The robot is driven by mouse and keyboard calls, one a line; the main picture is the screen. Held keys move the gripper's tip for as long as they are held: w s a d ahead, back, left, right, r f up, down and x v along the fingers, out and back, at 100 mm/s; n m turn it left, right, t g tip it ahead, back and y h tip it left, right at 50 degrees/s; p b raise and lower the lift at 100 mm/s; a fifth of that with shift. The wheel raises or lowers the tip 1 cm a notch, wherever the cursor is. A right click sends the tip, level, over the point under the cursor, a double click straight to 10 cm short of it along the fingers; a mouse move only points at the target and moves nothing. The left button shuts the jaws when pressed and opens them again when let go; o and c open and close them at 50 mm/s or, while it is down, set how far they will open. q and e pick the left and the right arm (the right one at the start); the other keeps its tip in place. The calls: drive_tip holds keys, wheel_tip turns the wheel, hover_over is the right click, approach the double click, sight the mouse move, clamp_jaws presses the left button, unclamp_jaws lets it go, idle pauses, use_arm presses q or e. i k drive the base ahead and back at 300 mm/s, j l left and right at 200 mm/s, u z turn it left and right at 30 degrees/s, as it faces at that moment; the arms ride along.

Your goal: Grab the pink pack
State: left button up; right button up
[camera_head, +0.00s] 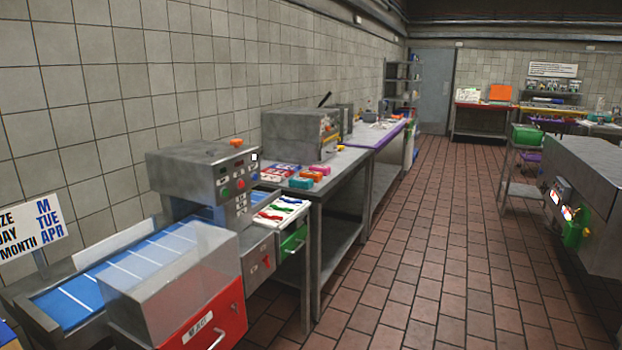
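Several small coloured packs lie on the near metal table, left of the picture's middle. One at the back of a short row looks pink (321,168). An orange-red pack (311,175) and a teal pack (301,183) lie in front of it, close together. The packs are small and far off, so their exact shapes are hard to tell. Neither of my grippers shows in this view.
A conveyor machine (195,168) with a blue belt and a red-fronted box (215,320) stand at the near left. A grey machine (300,135) sits behind the packs. The tiled floor (410,250) is clear, with a steel unit (590,190) at right.

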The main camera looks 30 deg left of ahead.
sight(325, 170)
drive_tip(key=i, duration=2.3)
drive_tip(key=i+l+u, duration=0.1)
drive_tip(key=i, duration=0.6)
drive_tip(key=i+l+u, duration=0.1)
drive_tip(key=i, duration=0.6)
